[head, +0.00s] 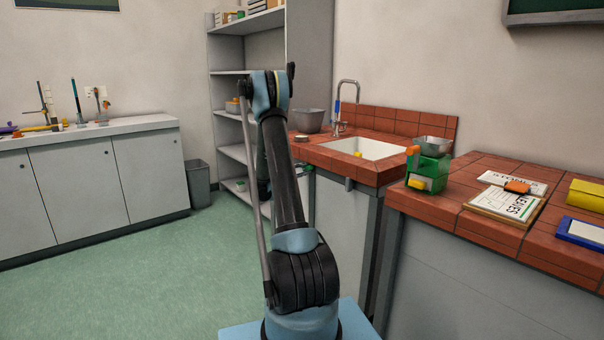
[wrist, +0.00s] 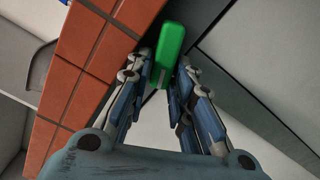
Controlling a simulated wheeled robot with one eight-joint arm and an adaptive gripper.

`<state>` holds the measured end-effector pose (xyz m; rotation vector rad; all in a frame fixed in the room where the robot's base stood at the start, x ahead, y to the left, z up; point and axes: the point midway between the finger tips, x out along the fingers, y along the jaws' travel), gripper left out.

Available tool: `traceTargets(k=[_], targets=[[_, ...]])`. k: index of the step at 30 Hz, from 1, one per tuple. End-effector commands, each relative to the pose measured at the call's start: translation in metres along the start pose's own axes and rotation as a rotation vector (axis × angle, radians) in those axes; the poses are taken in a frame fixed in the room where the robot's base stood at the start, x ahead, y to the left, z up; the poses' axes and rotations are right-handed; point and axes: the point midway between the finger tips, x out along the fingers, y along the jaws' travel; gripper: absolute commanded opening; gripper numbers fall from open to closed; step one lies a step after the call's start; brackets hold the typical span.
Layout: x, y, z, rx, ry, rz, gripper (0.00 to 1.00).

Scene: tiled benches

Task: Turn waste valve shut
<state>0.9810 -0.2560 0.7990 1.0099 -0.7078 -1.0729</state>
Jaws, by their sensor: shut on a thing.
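A green lever (wrist: 170,42), which looks like the handle of the waste valve, shows in the wrist view beside the red tiled bench edge. My gripper (wrist: 163,66) has its fingertips on both sides of the lever's near end and is shut on it. The valve body and pipe are not clearly seen. The white sink (head: 368,148) is set in the tiled bench (head: 335,160) just right of my arm.
A tap (head: 340,105) and a grey bowl (head: 307,120) stand by the sink. Green scales (head: 428,172), a clipboard (head: 505,204) and a yellow case (head: 588,194) lie on the right bench. Open shelves (head: 240,110) stand behind my arm. The green floor (head: 150,270) at left is clear.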

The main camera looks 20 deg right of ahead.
Motion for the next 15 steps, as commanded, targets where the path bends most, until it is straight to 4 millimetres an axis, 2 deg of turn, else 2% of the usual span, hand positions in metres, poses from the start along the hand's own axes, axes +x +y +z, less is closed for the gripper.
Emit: traceTargets(k=[2,3,6,15], targets=[[-0.0007,-0.0025,0.0015,0.002,-0.002,-0.005,0.00],[-0.0007,-0.0026,0.0015,0.002,-0.002,-0.005,0.24],[-0.0005,-0.0021,0.0013,0.002,-0.002,-0.005,0.42],[-0.0003,-0.0010,0.0008,0.000,-0.001,-0.002,0.42]])
